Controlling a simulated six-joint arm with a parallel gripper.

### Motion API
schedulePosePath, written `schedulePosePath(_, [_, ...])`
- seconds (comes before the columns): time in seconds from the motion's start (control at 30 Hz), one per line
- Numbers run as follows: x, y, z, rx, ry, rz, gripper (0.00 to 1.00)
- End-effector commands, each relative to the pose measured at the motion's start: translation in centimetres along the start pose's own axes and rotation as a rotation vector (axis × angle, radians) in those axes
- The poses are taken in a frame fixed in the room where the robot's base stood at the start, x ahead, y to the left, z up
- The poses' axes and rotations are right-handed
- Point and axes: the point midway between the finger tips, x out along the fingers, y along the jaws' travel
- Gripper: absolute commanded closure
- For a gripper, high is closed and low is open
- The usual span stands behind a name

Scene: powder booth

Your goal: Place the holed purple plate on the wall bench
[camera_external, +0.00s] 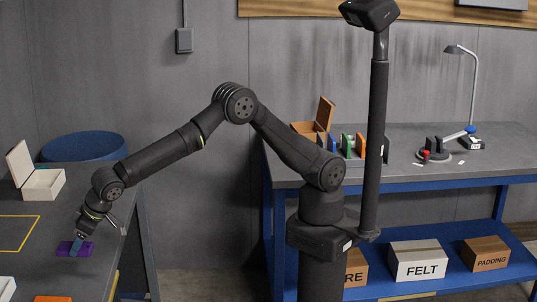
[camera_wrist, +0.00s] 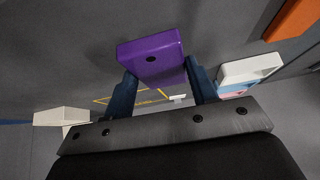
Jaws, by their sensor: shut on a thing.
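The purple plate (camera_external: 75,248) is at the grey bench on the left in the external view. It also shows in the wrist view (camera_wrist: 150,52), with one dark hole visible in its face. My gripper (camera_external: 78,240) is shut on the plate, with one finger at each side of it in the wrist view (camera_wrist: 158,78). I cannot tell whether the plate touches the bench top or hangs just above it. A blue-framed bench (camera_external: 400,172) with a grey top stands against the wall on the right, far from my gripper.
The left bench (camera_external: 45,265) carries an open white box (camera_external: 42,185), a yellow outline (camera_external: 20,232), a white container (camera_external: 6,287) and an orange piece (camera_external: 52,299). The wall bench holds a wooden box (camera_external: 312,130), upright coloured pieces (camera_external: 347,145) and a lamp (camera_external: 472,92). Its front middle is clear.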

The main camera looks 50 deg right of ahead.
Motion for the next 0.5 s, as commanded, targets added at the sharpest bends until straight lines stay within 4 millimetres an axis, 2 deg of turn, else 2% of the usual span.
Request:
schedulePosePath(0.17, [0.7, -0.5, 0.4, -0.001, 0.0, 0.0, 0.76])
schedulePosePath(0.4, [3.5, -0.5, 2.2, -0.001, -0.001, 0.0, 0.76])
schedulePosePath(0.5, [3.6, -0.5, 2.3, 0.0, 0.001, -0.001, 0.76])
